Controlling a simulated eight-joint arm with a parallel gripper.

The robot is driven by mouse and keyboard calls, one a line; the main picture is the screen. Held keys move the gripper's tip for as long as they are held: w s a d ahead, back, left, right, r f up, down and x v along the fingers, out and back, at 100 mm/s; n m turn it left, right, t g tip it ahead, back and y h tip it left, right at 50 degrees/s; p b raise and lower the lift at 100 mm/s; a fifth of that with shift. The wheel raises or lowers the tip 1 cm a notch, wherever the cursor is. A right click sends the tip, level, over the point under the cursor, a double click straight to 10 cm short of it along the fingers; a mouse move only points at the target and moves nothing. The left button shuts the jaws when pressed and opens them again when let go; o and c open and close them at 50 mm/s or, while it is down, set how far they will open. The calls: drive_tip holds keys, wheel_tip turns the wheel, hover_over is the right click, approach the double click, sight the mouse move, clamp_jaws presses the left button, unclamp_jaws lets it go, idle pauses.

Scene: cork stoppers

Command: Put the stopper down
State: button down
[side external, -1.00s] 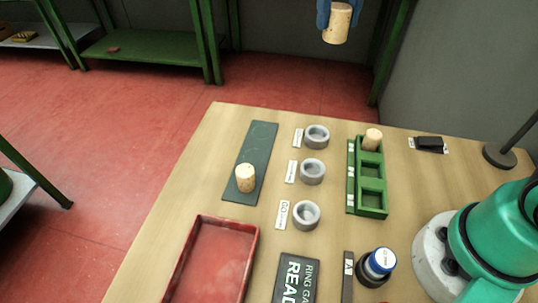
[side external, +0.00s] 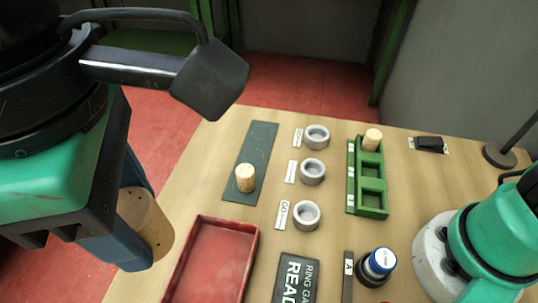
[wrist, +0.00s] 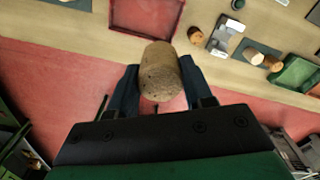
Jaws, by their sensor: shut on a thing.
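My gripper (side external: 136,222) is at the left of the side external view, close to that camera. Its blue fingers are shut on a tan cork stopper (side external: 152,220). In the wrist view the held stopper (wrist: 158,76) sits between the two fingers, over red floor near the table edge. A second stopper (side external: 245,178) stands upright on the dark green strip (side external: 262,142). A third stopper (side external: 372,139) stands in the far compartment of the green rack (side external: 384,211); its other compartments look empty. The red tray (side external: 212,262) is empty where visible.
Three grey rings (side external: 312,171) stand in a row beside small labels. A black sign (side external: 294,279), a blue-topped knob (side external: 382,262) and a black block (side external: 429,143) are on the wooden table (side external: 215,125). A lamp base (side external: 499,157) stands at the right.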

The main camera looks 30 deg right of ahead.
wheel_tip(320, 180, down, 20)
drive_tip(key=shift+s+r, duration=0.1)
idle(0.4)
drive_tip(key=shift+f, duration=0.2)
drive_tip(key=c, duration=0.6)
unclamp_jaws()
drive_tip(key=shift+c, duration=0.2)
